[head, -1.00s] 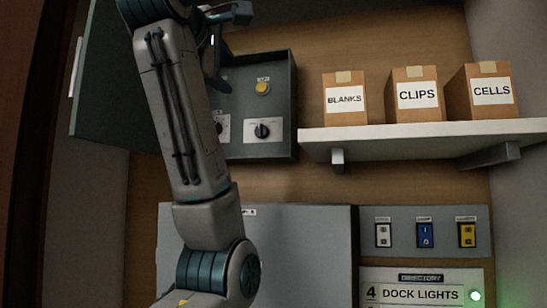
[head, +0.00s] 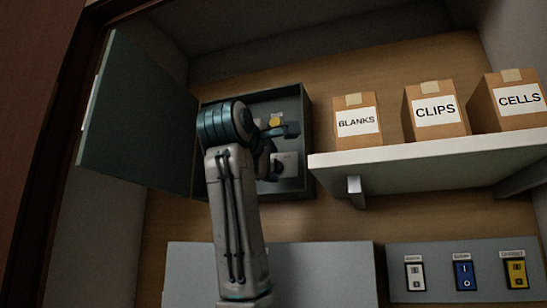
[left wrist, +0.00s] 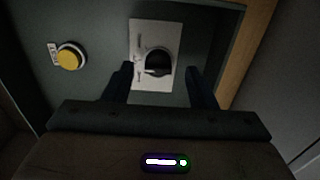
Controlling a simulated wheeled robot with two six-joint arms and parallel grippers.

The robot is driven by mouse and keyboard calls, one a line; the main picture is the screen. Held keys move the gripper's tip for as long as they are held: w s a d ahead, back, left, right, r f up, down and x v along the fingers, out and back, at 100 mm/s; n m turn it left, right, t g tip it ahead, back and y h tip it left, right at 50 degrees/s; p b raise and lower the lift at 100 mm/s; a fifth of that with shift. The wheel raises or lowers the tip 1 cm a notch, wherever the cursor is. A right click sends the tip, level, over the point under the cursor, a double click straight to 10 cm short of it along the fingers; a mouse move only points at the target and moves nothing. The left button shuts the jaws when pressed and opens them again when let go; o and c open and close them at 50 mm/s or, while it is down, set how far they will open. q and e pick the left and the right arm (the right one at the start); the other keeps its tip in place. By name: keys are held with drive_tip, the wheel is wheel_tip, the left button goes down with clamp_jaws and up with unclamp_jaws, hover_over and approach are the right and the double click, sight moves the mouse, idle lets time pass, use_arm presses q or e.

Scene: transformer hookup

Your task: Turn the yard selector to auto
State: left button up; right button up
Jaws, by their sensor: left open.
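The open grey control box (head: 305,110) hangs on the back wall, with a yellow button (head: 276,121) above a selector on a pale plate (head: 287,160). My arm partly hides the box. In the left wrist view the selector's round black knob (left wrist: 158,64) sits on its white plate (left wrist: 150,28), with the yellow button (left wrist: 69,57) to its left. The plate's lettering is too small to read. My left gripper (head: 284,131) is at the box front; in the left wrist view its open fingers (left wrist: 160,72) stand on either side of the knob. Contact cannot be told. My right gripper is not in view.
The box's open door (head: 135,115) stands to the left. A shelf (head: 430,160) with cartons marked BLANKS (head: 357,122), CLIPS (head: 436,110) and CELLS (head: 520,100) is close on the right. A grey panel (head: 275,275) and a switch panel (head: 438,265) lie below.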

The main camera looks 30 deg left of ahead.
use_arm(q)
drive_tip(key=shift+x, duration=0.8)
drive_tip(key=shift+w, duration=0.1)
drive_tip(key=c, duration=1)
drive_tip(key=shift+o, duration=0.2)
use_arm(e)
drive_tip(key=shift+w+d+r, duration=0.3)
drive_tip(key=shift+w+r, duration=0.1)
